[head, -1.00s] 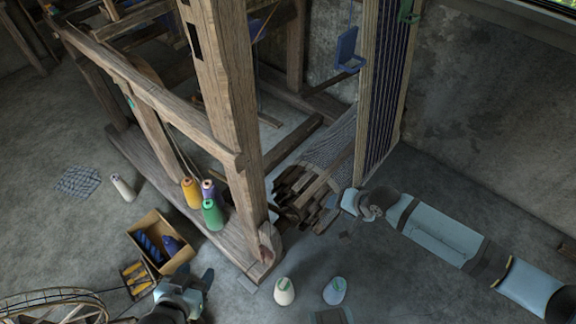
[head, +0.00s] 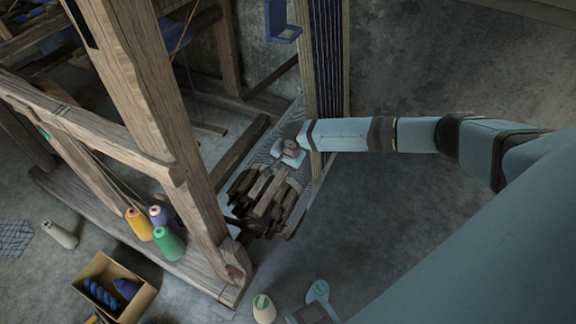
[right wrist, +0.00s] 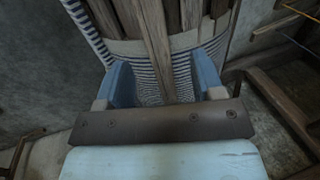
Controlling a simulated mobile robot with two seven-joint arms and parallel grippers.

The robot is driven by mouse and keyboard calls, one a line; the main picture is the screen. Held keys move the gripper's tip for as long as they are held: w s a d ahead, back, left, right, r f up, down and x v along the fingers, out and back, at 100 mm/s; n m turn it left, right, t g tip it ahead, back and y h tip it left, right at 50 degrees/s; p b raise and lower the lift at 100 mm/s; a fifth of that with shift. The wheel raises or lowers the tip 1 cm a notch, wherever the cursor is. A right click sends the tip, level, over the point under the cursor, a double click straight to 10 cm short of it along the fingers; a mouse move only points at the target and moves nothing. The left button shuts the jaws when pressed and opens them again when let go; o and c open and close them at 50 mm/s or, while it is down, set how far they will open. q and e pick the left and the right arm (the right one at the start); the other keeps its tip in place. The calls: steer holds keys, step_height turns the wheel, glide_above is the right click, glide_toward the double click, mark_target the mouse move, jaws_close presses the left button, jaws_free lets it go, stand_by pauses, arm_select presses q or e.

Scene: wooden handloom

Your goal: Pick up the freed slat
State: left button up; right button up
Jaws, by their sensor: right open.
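Several worn wooden slats (head: 268,205) lie close together over striped cloth beside the loom's front post. Which one is the freed slat I cannot tell. My right gripper (head: 279,165) is above the far end of the slats, its fingers partly hidden by my wrist. In the right wrist view my right gripper (right wrist: 164,85) is open, with blue fingers apart on either side of striped cloth and slat ends. The slats (right wrist: 152,35) run away from it, with one narrow slat reaching between the fingers. Nothing is visibly gripped. My left gripper is out of view.
The loom's thick post (head: 150,110) stands left of the slats, and the dark warp threads (head: 328,50) rise behind my wrist. Thread cones, including a green cone (head: 168,243), stand on the base beam. A cardboard box (head: 137,300) is front left. Floor to the right is clear.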

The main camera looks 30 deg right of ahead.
mark_target(280, 177)
steer(key=x, duration=0.2)
steer(key=b+x, duration=0.1)
steer(key=x, duration=0.1)
steer(key=b+x, duration=0.1)
steer(key=x, duration=0.1)
steer(key=shift+s+d, duration=0.15)
steer(key=shift+d, duration=0.15)
steer(key=c, duration=1)
